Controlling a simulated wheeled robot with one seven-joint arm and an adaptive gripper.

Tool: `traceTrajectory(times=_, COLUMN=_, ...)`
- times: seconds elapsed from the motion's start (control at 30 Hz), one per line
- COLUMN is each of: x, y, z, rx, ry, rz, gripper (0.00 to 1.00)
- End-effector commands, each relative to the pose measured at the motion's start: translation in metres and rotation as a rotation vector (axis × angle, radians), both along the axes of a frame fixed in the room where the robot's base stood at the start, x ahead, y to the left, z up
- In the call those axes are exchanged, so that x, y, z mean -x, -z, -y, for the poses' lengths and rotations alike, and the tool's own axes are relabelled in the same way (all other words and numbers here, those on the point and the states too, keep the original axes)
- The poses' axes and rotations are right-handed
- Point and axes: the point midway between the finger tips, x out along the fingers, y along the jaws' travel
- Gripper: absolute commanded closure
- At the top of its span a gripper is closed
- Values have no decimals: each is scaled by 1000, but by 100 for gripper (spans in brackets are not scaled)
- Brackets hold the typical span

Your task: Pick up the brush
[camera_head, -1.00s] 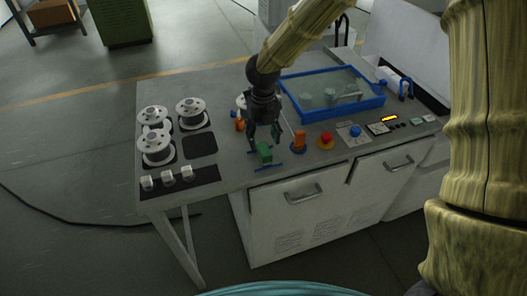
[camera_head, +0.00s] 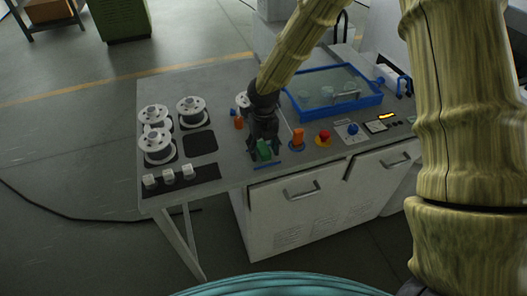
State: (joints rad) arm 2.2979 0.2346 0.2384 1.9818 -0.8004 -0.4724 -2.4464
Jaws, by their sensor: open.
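My gripper (camera_head: 264,153) points down, open, over the front edge of the grey worktop. Its fingers are on either side of a small green block-like piece (camera_head: 264,149), which they partly hide; I cannot tell whether they touch it. A short blue strip (camera_head: 267,165) lies just in front of the green piece. An orange cylinder (camera_head: 298,138) stands to the right of my gripper, and a smaller orange piece (camera_head: 239,122) is behind it to the left. At this size I cannot tell for certain which of these is the brush.
White spools (camera_head: 158,146) and several small white blocks (camera_head: 169,175) occupy the left of the worktop (camera_head: 225,166). A blue-framed tray (camera_head: 335,113) is behind, right. A red button (camera_head: 324,138) and control panel (camera_head: 376,126) lie right. A dark square pad (camera_head: 201,142) is empty.

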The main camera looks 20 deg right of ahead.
Motion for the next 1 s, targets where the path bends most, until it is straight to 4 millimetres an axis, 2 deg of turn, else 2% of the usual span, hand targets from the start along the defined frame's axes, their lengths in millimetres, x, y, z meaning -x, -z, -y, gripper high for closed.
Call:
traceTrajectory(times=0.03, x=0, y=0, z=0, rx=0, ry=0, rz=0, gripper=46)
traceTrajectory(times=0.27, x=0, y=0, z=0, rx=0, ry=0, rz=0, gripper=88)
traceTrajectory(times=0.37, x=0, y=0, z=0, rx=0, ry=0, rz=0, gripper=96)
traceTrajectory(times=0.73, x=0, y=-5, z=0, rx=-2, ry=0, rz=1, gripper=96)
traceTrajectory(times=1.0, x=-1, y=-32, z=0, rx=-2, ry=0, rz=3, gripper=96)
